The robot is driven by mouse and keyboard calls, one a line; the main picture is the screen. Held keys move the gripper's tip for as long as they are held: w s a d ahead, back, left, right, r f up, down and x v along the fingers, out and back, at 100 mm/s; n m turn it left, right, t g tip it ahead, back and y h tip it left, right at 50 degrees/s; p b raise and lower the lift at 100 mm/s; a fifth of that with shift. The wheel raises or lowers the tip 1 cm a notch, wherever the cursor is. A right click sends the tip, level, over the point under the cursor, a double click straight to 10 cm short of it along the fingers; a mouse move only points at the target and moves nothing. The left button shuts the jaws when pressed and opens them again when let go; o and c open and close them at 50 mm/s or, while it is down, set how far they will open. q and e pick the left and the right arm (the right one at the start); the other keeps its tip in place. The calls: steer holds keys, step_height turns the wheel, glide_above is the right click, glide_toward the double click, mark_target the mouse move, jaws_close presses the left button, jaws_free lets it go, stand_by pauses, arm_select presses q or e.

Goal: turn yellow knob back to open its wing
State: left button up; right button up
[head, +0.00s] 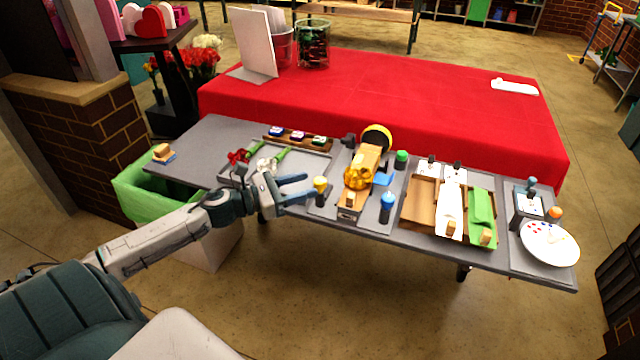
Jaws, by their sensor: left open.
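The yellow knob (320,184) sits upright on a short dark post near the front edge of the grey table, left of the wooden stand. My left gripper (307,189) comes in from the left with its two blue fingers spread apart. The fingertips are right at the knob's left side; I cannot tell whether they touch it or reach around it. Nothing is clearly held. Which panel is the knob's wing, I cannot tell. My right gripper is not in view.
A wooden stand with a golden bundle (358,178) is just right of the knob. A tray with red flowers (238,157) lies behind my gripper. A compartment box (421,204) and white palette (549,244) are right.

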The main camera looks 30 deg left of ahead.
mark_target(320, 180)
arm_select(q)
steer(key=shift+p+x, duration=0.35)
steer(key=shift+x, duration=0.7)
steer(key=shift+w+d+r+p, duration=0.2)
steer(key=shift+w+d+p, duration=0.25)
steer(key=shift+w, duration=0.15)
steer(key=shift+w+d+f, duration=0.15)
steer(key=shift+w+d, duration=0.2)
steer(key=shift+w, duration=0.2)
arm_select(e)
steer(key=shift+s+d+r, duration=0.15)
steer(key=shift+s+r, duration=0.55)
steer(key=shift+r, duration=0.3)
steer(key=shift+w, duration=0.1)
